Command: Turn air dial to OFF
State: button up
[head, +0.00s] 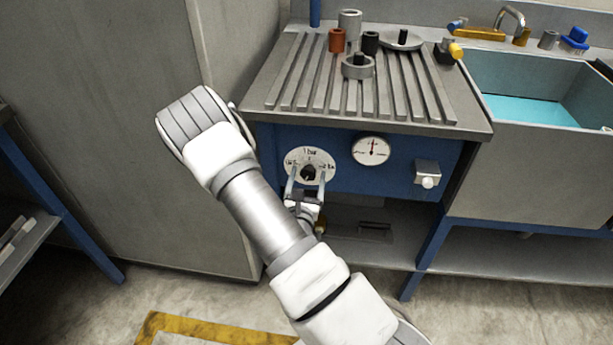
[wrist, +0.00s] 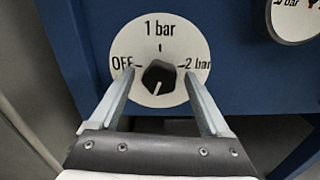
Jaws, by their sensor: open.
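The air dial (head: 297,156) is a white disc on the blue front panel, with a black knob (wrist: 157,75) at its centre. In the wrist view the dial face (wrist: 185,35) reads OFF at the left, 1 bar at the top and 2 bar at the right. A short white line on the knob lies in its lower half, tilted slightly left. My gripper (head: 306,173) is open in front of the dial. In the wrist view its fingertips (wrist: 159,73) are on the left and right of the knob, with gaps visible; I cannot tell their depth relative to it.
A round gauge (head: 371,150) and a grey box with a white knob (head: 427,174) are to the right on the panel. The ribbed worktop (head: 290,80) overhangs above, holding several small parts. A tall grey cabinet (head: 120,110) stands to the left, a sink (head: 530,95) to the right.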

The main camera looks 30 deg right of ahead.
grip_shut()
dwell(0.3)
jog(key=shift+p, duration=0.35)
jog(key=n+p, duration=0.3)
jog(key=n, duration=0.1)
jog(key=shift+r+p, duration=0.25)
jog(key=shift+p, duration=0.1)
jog(key=n+p, duration=0.3)
jog(key=shift+n, duration=0.3)
jog(key=n+p, duration=0.3)
jog(key=n, duration=0.1)
jog(key=shift+f+p, duration=0.1)
jog(key=shift+p, duration=0.25)
jog(key=shift+f+n+p, duration=0.1)
jog(key=shift+n+p, duration=0.85)
jog(key=shift+n, duration=1.15)
